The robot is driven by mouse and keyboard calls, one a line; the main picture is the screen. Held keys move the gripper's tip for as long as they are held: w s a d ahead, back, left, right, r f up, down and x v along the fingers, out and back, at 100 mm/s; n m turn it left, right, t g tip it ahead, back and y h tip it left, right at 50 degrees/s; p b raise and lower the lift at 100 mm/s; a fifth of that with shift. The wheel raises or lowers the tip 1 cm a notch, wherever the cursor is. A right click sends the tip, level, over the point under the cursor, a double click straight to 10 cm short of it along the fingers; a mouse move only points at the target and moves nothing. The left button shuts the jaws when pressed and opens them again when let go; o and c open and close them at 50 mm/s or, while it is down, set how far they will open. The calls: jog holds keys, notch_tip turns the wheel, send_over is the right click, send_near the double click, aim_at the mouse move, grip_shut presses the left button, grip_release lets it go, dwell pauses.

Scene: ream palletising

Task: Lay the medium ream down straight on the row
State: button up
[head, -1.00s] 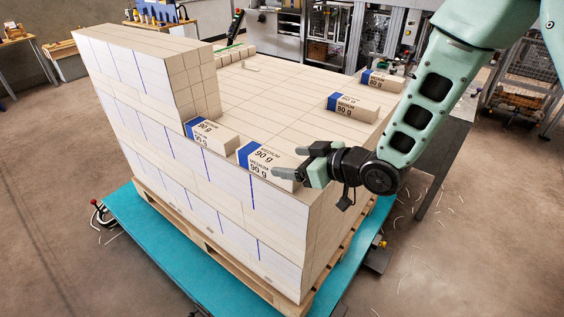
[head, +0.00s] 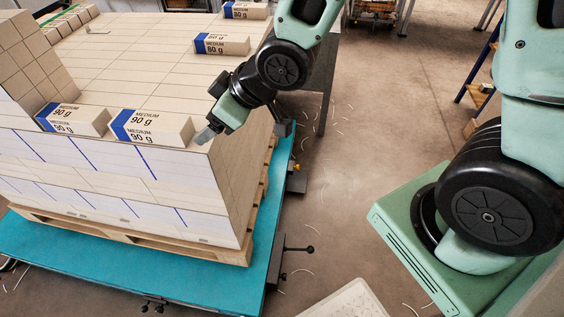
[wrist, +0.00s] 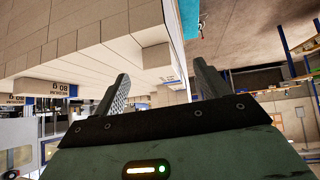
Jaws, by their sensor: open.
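Two white reams with blue ends, both marked MEDIUM 90 g, lie on the front edge of the stack in the head view. The right-hand ream (head: 155,127) lies flat near the stack's right corner, its long side about parallel to the edge. The left-hand ream (head: 75,118) lies beside it, with a small gap between them. My gripper (head: 207,135) is just off the right-hand ream's right end, by the stack corner. In the wrist view my gripper (wrist: 160,88) has its fingers apart, with nothing held between them.
Two MEDIUM 80 g reams, one nearer (head: 222,44) and one farther (head: 246,10), lie farther back on the stack. A higher block of reams (head: 30,60) rises at the left. The stack top (head: 130,60) between is largely bare. A teal platform (head: 100,255) lies beneath the pallet.

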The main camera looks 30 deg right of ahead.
jog(key=s+d+r+m+g+h, duration=0.1)
jog(key=s+d+r+g+h, duration=0.1)
jog(key=s, duration=0.8)
jog(key=s+d+r+g+h, duration=0.2)
jog(key=s+g+h, duration=0.1)
jog(key=s, duration=0.6)
jog(key=shift+s+m+g, duration=0.4)
jog(key=shift+g, duration=0.3)
